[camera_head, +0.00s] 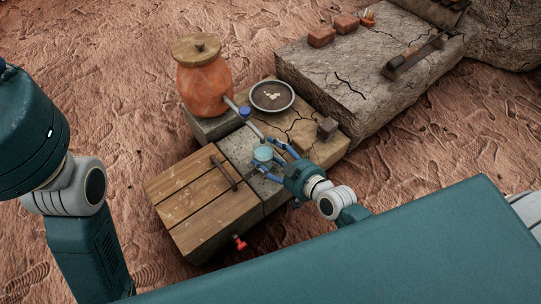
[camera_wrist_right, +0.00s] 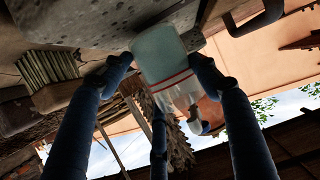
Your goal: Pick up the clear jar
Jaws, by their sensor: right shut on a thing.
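The clear jar (camera_head: 263,153) shows as a small pale teal round shape over the grey stone block (camera_head: 236,146) in the head view. In the right wrist view the jar (camera_wrist_right: 166,58) is pale and see-through with red bands, close to a stone surface. I cannot tell whether it touches the stone. My right gripper (camera_head: 268,157) is shut on the jar, its blue fingers around the sides; they also show in the right wrist view (camera_wrist_right: 160,66). My left arm shows at the left, but its gripper is out of view.
A lidded orange clay pot (camera_head: 203,80) stands behind the block. A dark round dish (camera_head: 272,96) lies near it. A small dark cube (camera_head: 327,128) sits to the right. A wooden plank top (camera_head: 195,190) is at the left. A big cracked slab (camera_head: 355,72) carries bricks (camera_head: 321,37).

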